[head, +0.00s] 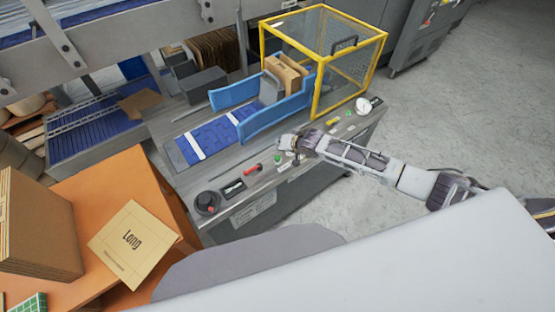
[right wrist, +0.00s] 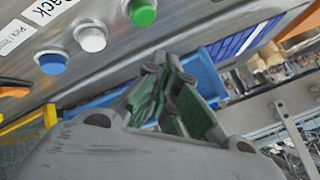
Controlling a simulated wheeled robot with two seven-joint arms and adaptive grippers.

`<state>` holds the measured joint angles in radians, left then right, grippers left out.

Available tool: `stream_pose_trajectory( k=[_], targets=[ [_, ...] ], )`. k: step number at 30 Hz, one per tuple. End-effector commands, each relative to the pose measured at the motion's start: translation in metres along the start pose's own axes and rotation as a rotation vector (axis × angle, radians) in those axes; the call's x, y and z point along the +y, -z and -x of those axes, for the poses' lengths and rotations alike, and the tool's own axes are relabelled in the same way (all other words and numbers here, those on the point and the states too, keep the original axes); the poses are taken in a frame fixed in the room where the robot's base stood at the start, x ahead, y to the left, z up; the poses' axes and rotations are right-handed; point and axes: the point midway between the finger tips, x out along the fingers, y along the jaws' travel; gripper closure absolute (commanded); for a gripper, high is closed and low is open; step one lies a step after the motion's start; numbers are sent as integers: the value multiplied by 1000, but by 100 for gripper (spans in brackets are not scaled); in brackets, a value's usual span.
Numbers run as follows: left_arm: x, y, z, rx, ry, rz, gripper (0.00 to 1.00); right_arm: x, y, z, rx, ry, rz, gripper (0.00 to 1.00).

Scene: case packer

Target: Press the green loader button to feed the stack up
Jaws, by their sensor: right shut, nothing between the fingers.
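In the right wrist view a green button (right wrist: 142,12) sits on a grey metal panel, beside a white button (right wrist: 91,37) and a blue button (right wrist: 51,62). A label by them is cut off, ending in "ack". My right gripper (right wrist: 160,95) is shut and empty, its fingers apart from the green button in that picture. In the head view my right gripper (head: 286,146) is over the machine's front control panel, close to a green button (head: 277,157). Another green spot (head: 348,113) shows farther right. Brown cartons (head: 289,72) stand between blue side walls. My left gripper is not seen.
A yellow-framed guard cage (head: 322,58) stands behind the panel. An orange table (head: 120,175) holds a "Long" card (head: 133,243) and a box (head: 38,225). Open floor lies right.

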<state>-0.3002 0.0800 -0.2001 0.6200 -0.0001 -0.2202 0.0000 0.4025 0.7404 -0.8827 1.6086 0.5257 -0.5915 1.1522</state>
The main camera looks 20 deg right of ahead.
Motion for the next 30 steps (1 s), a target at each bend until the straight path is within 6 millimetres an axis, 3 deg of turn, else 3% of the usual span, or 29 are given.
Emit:
stream_pose_trajectory(
  k=[12, 30],
  targets=[
    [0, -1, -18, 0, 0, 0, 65, 15, -15, -20, -1, -1, -2, 100],
    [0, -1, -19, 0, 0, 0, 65, 16, -16, -23, 0, 0, -1, 100]
  ],
)
